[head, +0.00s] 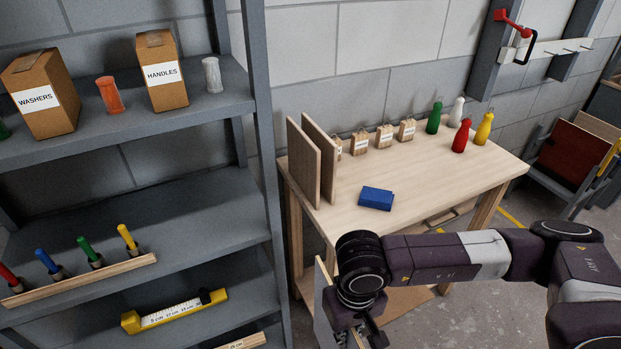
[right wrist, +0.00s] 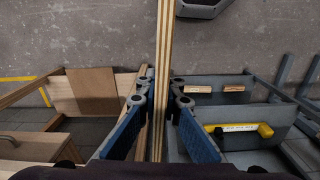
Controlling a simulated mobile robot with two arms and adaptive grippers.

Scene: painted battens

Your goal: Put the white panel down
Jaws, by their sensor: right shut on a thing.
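The panel (head: 322,308) shows in the head view at the bottom centre, partly hidden by my right arm, below and in front of the wooden bench's left end. Its visible face is pale. In the right wrist view the panel (right wrist: 165,50) is seen edge-on, with layered plywood edges, standing upright between the blue finger pads. My right gripper (right wrist: 160,100) is shut on it. In the head view my right gripper (head: 365,332) is mostly hidden behind the wrist. The panel's lower end cannot be made out. My left gripper is not in view.
A grey shelf unit (head: 130,205) stands close on the left. Bare floor (right wrist: 60,40) shows in the wrist view.

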